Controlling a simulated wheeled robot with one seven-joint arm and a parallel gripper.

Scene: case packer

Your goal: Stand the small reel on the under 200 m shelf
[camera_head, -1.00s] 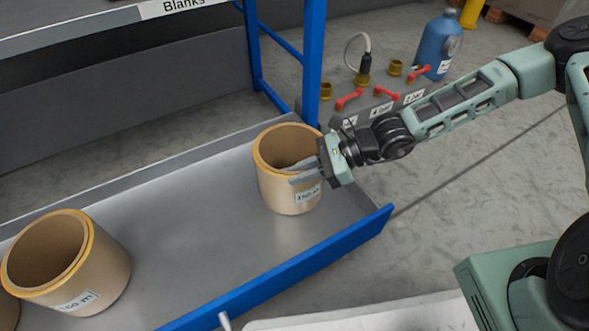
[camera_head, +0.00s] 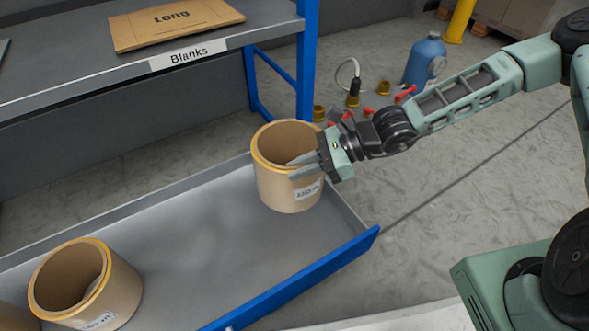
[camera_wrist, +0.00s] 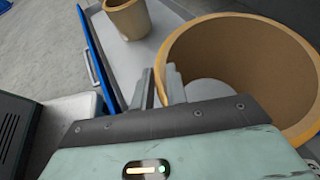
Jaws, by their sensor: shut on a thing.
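My gripper (camera_head: 318,165) is shut on the right-hand wall of a tan reel (camera_head: 277,185) with an orange rim. One finger is inside its open top and one is outside. This reel (camera_wrist: 292,105) fills the right of the wrist view, with the jaws (camera_wrist: 166,88) at its near wall. It is upright over the right end of a grey tray and seems slightly raised; its underside is hard to judge. Its white label ends in "m", but the number is not clear. A second reel (camera_head: 118,290) stands at the tray's left. No shelf marked under 200 m is readable.
The grey tray (camera_head: 205,225) has a blue front edge and bare floor between the reels. A blue jug (camera_head: 424,60) and red-handled fittings stand beyond my arm.

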